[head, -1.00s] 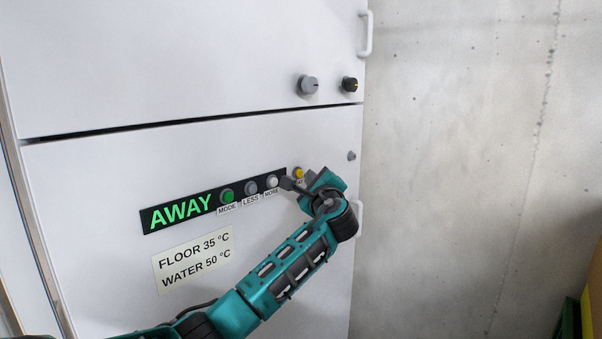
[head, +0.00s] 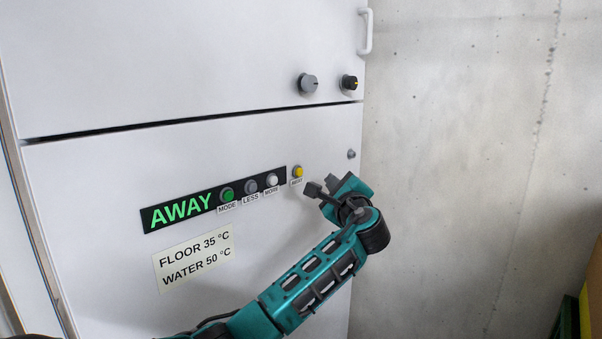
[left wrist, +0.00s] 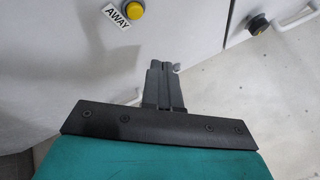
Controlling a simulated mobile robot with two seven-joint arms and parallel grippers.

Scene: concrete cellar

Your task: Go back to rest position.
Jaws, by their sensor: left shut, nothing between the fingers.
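My left gripper (head: 314,189) is in front of the white cabinet front (head: 110,240), just right of and below the yellow button (head: 297,171). It looks apart from the button. In the left wrist view the gripper's grey fingers (left wrist: 163,72) are shut together with nothing between them. The yellow button also shows there (left wrist: 133,9), beside a small label reading AWAY. My teal left arm reaches in from the bottom of the head view. My right gripper is not in view.
The panel's display (head: 180,212) reads AWAY in green, with green, grey and white buttons beside it. A grey knob (head: 308,83) and a black knob (head: 349,82) stick out above. A handle (head: 366,32) is at upper right. The concrete wall (head: 470,150) lies to the right.

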